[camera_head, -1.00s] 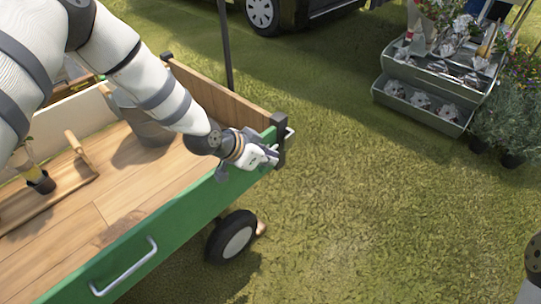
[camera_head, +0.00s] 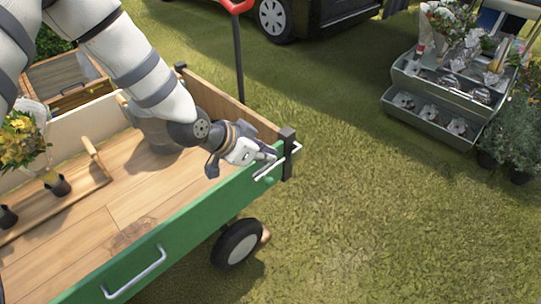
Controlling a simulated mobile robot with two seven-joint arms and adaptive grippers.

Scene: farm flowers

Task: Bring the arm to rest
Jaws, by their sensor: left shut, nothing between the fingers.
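My left arm (camera_head: 135,65) comes in from the upper left and reaches over the wooden cart. My left gripper (camera_head: 272,163) is shut and empty. It shows over the top edge of the green side panel (camera_head: 185,228), by the dark corner post (camera_head: 288,155) and a pale metal handle. I cannot tell whether it touches the panel or handle. My right arm and gripper are not in view.
In the cart are a wooden carrier (camera_head: 95,165), potted yellow flowers (camera_head: 20,142) and a grey container (camera_head: 150,130) partly behind my arm. A black wheel (camera_head: 237,243) is below. A tiered grey stand (camera_head: 437,100) stands at upper right. Open grass (camera_head: 390,220) lies between.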

